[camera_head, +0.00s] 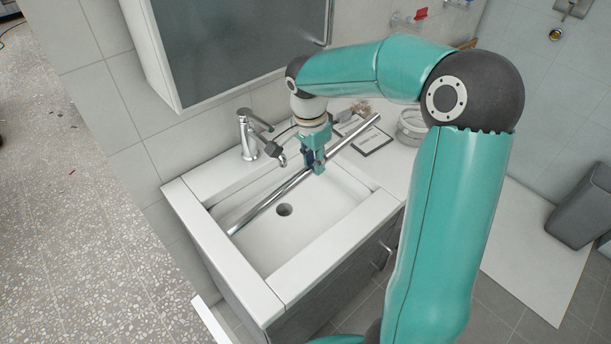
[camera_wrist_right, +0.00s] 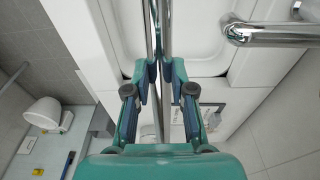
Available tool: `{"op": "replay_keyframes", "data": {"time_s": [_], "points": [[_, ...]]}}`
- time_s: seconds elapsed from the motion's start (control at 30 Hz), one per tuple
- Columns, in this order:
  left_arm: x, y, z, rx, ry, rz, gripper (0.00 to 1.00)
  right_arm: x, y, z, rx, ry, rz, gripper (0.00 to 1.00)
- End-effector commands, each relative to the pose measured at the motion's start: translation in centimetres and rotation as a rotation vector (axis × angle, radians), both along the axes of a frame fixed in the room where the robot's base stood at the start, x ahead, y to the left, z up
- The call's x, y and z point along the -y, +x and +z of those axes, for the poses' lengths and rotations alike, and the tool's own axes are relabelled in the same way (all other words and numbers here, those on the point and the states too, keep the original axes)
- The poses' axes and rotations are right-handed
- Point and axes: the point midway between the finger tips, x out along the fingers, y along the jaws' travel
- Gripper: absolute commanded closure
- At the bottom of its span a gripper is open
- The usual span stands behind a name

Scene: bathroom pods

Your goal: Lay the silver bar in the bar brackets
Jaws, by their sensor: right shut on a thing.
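The silver bar (camera_head: 262,206) is a long, thin, shiny rod slanting across the sink basin, its far end over the counter to the right. My right gripper (camera_head: 314,166) is shut on it near its middle. In the right wrist view, the bar (camera_wrist_right: 167,28) runs between the fingertips of my right gripper (camera_wrist_right: 160,76). I cannot tell whether the bar touches the sink rim. Small wall fittings (camera_head: 400,20) with a red piece show at the top; I cannot tell whether they are the bar brackets. My left gripper is out of view.
The white sink (camera_head: 222,247) has a chrome faucet (camera_head: 247,135) close to the bar. A mirror cabinet (camera_head: 235,45) hangs above. A glass dish (camera_head: 411,124) and a framed card (camera_head: 373,137) are on the counter. A grey bin (camera_head: 585,208) stands at the right.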

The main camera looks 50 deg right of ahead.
Motion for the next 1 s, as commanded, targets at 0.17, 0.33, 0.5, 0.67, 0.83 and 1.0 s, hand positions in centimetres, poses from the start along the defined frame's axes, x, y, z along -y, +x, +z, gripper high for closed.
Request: {"op": "replay_keyframes", "data": {"time_s": [0.17,0.33,0.5,0.67,0.83,1.0], "points": [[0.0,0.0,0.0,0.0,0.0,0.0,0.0,0.0,0.0,-1.2,-0.001,-0.001,0.0,1.0],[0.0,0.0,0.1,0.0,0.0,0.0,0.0,0.0,0.0,-3.7,-0.003,0.0,0.001,1.0],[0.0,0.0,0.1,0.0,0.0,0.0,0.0,0.0,0.1,-4.8,0.001,-0.001,0.002,1.0],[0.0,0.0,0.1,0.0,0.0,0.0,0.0,0.0,0.1,-4.7,0.002,-0.001,0.002,1.0],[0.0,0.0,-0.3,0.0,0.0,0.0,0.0,0.0,0.1,-5.1,0.002,-0.001,0.002,1.0],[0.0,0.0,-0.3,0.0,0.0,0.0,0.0,-0.1,0.1,-5.1,0.001,0.0,0.002,0.58]]}}
